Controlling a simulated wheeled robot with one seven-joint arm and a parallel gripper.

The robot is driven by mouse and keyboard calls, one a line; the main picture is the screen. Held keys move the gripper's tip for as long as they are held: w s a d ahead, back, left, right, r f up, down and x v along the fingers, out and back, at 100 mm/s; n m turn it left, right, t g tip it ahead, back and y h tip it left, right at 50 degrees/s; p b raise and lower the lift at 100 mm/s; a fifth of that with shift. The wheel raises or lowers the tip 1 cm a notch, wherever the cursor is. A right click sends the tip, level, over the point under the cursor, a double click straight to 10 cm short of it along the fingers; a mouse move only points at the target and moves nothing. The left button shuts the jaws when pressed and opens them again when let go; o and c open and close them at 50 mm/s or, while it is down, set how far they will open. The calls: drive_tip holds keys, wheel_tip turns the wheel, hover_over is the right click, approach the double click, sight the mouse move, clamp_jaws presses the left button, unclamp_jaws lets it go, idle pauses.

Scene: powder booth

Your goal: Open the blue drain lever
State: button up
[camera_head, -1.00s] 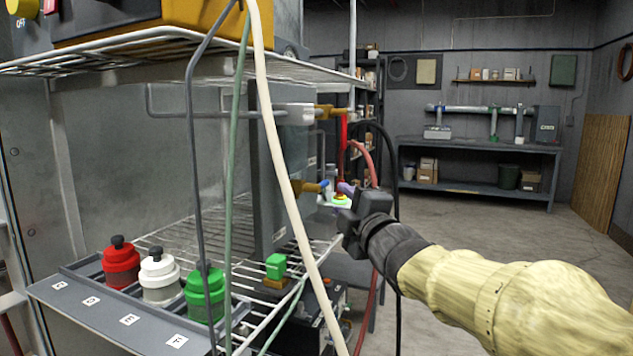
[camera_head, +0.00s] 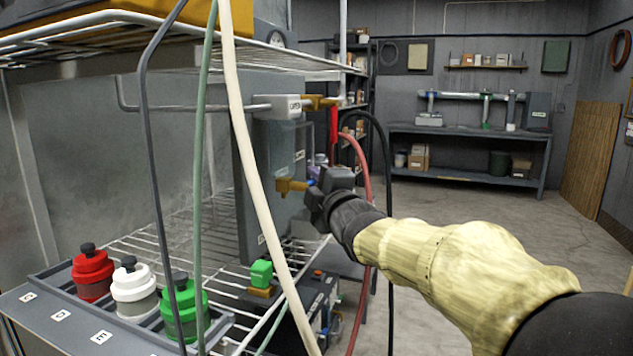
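The lower brass valve (camera_head: 290,186) sticks out from the right side of the grey upright tank (camera_head: 268,165). A small bit of blue (camera_head: 312,183), which looks like part of the blue drain lever, shows at the valve's right end. The rest of it is hidden behind my gripper (camera_head: 325,188). My gripper is dark and sits right at the valve's end. I cannot tell whether it touches the lever, or whether its fingers are open or shut. The upper brass valve (camera_head: 320,102) carries a red lever (camera_head: 333,125) that hangs down.
A cream hose (camera_head: 243,140), a green hose and a grey cable cross in front of the wire rack. Red and black hoses hang behind my gripper. Red, white and green bottles (camera_head: 133,288) stand at lower left. Open floor lies to the right.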

drive_tip(key=shift+s+a, duration=0.1)
drive_tip(key=shift+a, duration=0.2)
clamp_jaws()
drive_tip(key=shift+d, duration=0.1)
